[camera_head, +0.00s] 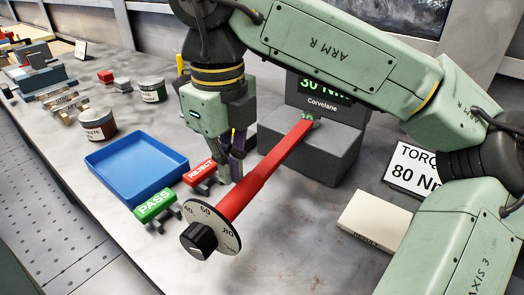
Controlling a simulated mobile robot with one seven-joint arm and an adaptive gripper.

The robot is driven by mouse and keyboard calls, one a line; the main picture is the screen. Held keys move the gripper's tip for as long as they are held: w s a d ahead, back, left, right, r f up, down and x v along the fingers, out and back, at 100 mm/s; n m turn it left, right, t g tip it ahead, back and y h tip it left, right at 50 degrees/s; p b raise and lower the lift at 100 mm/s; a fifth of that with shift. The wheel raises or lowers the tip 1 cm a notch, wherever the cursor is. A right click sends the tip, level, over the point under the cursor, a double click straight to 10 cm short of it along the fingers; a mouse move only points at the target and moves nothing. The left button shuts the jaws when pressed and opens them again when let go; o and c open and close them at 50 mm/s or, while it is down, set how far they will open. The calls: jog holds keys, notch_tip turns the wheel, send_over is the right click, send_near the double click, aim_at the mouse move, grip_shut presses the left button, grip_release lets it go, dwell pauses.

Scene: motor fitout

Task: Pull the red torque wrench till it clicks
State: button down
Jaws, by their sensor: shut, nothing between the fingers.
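The red torque wrench (265,172) runs from a grey tester block (333,160) at the back toward the front left. Its near end carries a round white dial (223,222) with numbers and a black knob (199,240). The tester's display (322,90) reads about 30 Nm, with "Corvelane" below it and partly hidden by my arm. My gripper (236,172) is shut and empty, pointing down just left of the wrench's handle. I cannot tell whether its fingers touch the handle.
A blue tray (98,161) lies to the left, with a green PASS block (157,205) and a red REJECT block (201,172) beside it. A card (411,172) reads 80 Nm. A cream RESULT block (374,222) lies front right. Jars and parts fill the back left.

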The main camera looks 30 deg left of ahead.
aim_at(247, 179)
jog(key=d+b, duration=0.1)
jog(key=d, duration=0.5)
jog(key=shift+s+f, duration=0.2)
jog(key=shift+s, duration=0.05)
dwell(3.6)
jog(key=shift+w+a, duration=0.2)
jog(key=shift+a, duration=0.9)
jog(key=shift+w+a+p, duration=0.25)
jog(key=shift+a+p, duration=0.25)
jog(key=shift+a, duration=0.95)
jog(key=shift+w+a+p, duration=0.2)
jog(key=shift+a+p, duration=0.25)
jog(key=shift+a, duration=1)
notch_tip(247, 179, up, 9)
jog(key=p, duration=0.7)
